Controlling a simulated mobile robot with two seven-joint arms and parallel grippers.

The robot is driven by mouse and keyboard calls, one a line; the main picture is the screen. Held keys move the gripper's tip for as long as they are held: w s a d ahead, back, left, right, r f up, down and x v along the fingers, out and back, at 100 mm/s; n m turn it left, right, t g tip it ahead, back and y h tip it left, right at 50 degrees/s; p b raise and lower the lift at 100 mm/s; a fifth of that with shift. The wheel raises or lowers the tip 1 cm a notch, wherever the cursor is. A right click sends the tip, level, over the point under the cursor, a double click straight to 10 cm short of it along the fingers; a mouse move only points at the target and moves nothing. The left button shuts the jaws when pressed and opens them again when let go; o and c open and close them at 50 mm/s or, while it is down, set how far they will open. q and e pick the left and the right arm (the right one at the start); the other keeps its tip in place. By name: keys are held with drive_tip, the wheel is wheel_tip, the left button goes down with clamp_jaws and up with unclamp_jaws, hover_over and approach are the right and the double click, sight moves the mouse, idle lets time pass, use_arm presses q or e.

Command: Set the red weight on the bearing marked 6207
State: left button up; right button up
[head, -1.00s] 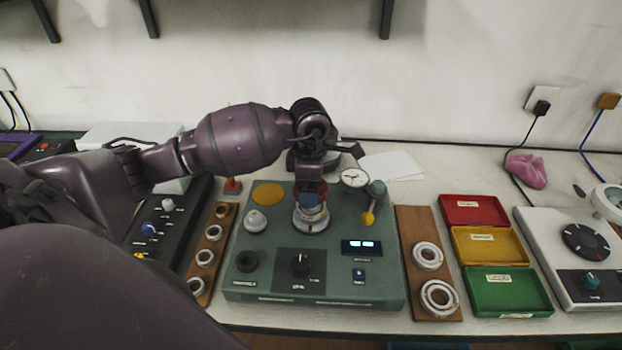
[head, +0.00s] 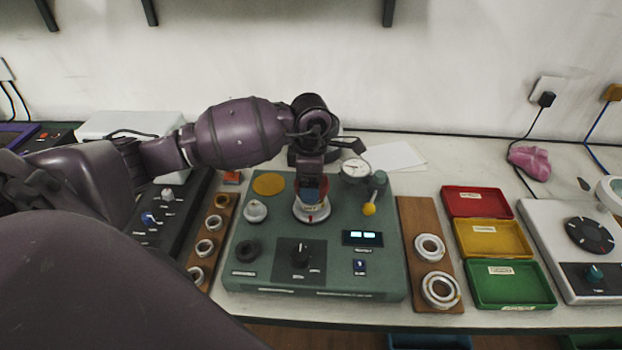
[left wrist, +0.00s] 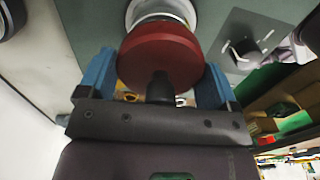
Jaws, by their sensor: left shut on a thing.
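My left gripper (head: 311,190) is over the middle of the green tester (head: 337,262), fingers pointing down. It is shut on the red weight (left wrist: 160,55); in the left wrist view the blue fingers of the gripper (left wrist: 158,82) stand either side of its round body, with a dark knob towards me. A pale metal ring (left wrist: 160,10), apparently the bearing seat, shows just beyond the weight. In the head view the white round seat (head: 311,213) is right below the fingers. Whether weight and bearing touch is hidden. I cannot read any 6207 mark. My right gripper is not in view.
A wooden board with two bearings (head: 429,248) lies right of the tester; another board with several rings (head: 206,248) lies left. A dial gauge (head: 355,169) and a yellow-knobbed lever (head: 369,209) stand close to the gripper. Red, yellow and green trays (head: 510,299) lie further right.

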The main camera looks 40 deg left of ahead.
use_arm(q)
drive_tip(key=shift+f, duration=0.2)
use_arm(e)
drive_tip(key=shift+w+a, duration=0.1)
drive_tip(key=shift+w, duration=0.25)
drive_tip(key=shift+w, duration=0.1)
use_arm(q)
drive_tip(key=shift+b, duration=0.3)
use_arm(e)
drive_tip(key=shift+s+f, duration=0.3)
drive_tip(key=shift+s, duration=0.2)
use_arm(q)
drive_tip(key=shift+f+b, duration=0.4)
drive_tip(key=shift+f, duration=0.2)
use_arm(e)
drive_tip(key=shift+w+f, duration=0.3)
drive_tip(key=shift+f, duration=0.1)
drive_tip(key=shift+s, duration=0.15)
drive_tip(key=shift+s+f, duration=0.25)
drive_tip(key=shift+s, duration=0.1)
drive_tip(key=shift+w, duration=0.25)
